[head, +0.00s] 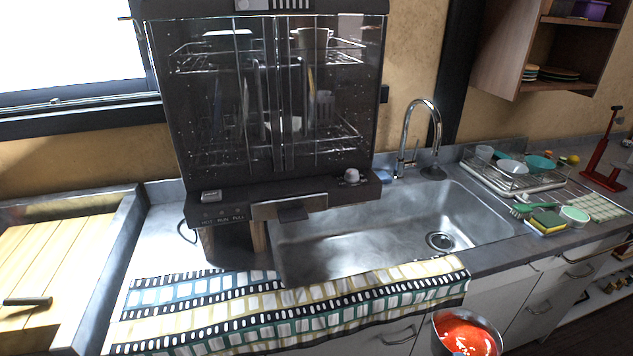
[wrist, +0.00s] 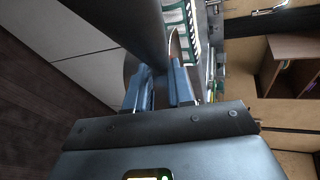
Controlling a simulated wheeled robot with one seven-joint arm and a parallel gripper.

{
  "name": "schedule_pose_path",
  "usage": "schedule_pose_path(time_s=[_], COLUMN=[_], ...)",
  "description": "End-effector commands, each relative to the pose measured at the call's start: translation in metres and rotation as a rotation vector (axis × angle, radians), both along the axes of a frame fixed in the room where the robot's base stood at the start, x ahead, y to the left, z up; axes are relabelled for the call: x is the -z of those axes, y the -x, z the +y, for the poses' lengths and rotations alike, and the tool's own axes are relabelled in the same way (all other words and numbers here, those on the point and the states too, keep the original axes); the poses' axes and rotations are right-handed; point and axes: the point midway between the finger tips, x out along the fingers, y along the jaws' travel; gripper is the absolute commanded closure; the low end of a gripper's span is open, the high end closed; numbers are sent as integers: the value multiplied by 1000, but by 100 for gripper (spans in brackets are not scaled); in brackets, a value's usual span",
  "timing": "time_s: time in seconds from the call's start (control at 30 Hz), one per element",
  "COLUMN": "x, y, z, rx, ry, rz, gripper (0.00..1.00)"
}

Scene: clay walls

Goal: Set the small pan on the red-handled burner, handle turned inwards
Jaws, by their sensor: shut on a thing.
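A small metal pan (head: 438,342) with red contents shows at the bottom edge of the head view, in front of the counter; its lower part is cut off and its handle is out of frame. In the wrist view my gripper (wrist: 160,78) is shut on a thick dark bar (wrist: 125,25), which looks like the pan's handle. A rounded dark shape shows just beyond the fingers. My gripper does not show in the head view. No red-handled burner is recognisable in either view.
The sink (head: 345,235) lies behind a patterned towel (head: 290,305) on the counter's front edge. A glass-doored cabinet (head: 270,100) stands over the sink's left part. A dish rack (head: 510,175), sponges (head: 547,222) and a red upright device (head: 603,160) occupy the right counter.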

Motion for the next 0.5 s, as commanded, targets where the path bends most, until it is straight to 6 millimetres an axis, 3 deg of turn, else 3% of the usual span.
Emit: schedule_pose_path(time_s=[0.07,0.5], x=[-2,41], y=[-1,-1], z=[1,0], rx=[-2,-1], ry=[2,1], rz=[-4,-4], gripper=[100,100])
